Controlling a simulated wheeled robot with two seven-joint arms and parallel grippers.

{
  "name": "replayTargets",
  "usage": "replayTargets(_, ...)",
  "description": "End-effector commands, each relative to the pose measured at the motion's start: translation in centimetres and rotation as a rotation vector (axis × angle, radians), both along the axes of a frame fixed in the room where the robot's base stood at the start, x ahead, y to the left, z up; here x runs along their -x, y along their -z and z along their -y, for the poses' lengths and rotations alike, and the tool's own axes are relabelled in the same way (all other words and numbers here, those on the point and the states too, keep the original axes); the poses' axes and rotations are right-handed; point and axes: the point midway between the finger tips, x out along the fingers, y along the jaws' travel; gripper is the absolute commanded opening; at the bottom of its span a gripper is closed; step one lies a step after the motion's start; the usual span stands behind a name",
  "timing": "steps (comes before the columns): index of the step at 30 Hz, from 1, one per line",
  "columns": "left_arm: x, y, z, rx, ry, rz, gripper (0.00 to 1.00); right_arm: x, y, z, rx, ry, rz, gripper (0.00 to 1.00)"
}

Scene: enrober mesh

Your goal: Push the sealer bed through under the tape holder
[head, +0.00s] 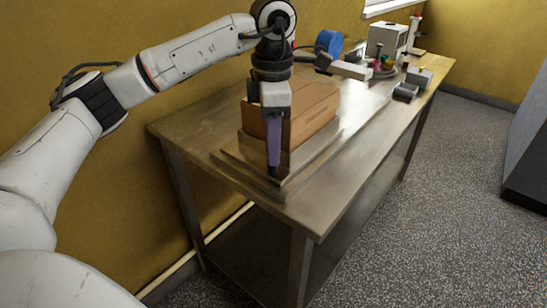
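The sealer bed (232,166) looks like a low, stepped metal plate on the near end of the table. A brown box (313,122) stands upright on it. The tape holder seems to be the part with the blue roll (328,42) and a pale arm (350,70), behind the box. My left gripper (273,170) points down in front of the box's near face, its tip low by the bed's near edge. Its fingers line up from this side, so their gap is hidden, as is any contact. My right gripper is out of view.
The metal table (330,195) has a bare strip along its right edge. At its far end are a grey boxy machine (387,38), small coloured items (385,65) and dark blocks (405,91). A yellow wall runs along the left.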

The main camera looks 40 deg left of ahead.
Motion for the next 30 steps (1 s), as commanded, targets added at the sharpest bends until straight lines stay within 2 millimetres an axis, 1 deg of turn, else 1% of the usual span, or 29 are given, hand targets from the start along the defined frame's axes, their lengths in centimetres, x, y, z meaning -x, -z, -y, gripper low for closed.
replayTargets(1,0.1,0.9,-0.1,0.000,-0.001,-0.003,0.25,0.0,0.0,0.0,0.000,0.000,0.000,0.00)
replayTargets(3,0.1,1.8,-0.1,-0.001,-0.001,-0.002,0.25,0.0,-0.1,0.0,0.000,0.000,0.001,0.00)
replayTargets(6,0.0,2.8,0.0,-0.001,0.000,-0.001,0.25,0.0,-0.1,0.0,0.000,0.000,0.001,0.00)
replayTargets(10,0.0,3.4,0.0,0.001,0.000,0.001,0.25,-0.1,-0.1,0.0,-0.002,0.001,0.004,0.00)
replayTargets(17,0.0,3.5,0.0,0.001,0.000,0.001,0.25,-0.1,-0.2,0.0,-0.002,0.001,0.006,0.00)
replayTargets(18,0.0,3.5,0.0,0.001,0.000,0.001,0.21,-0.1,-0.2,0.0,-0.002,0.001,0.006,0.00)
replayTargets(22,0.0,3.4,0.0,0.001,0.000,0.001,0.00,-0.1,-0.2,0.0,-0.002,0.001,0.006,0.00)
replayTargets(30,-0.2,3.4,0.1,0.002,0.002,0.001,0.00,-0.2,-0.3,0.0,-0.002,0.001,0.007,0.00)
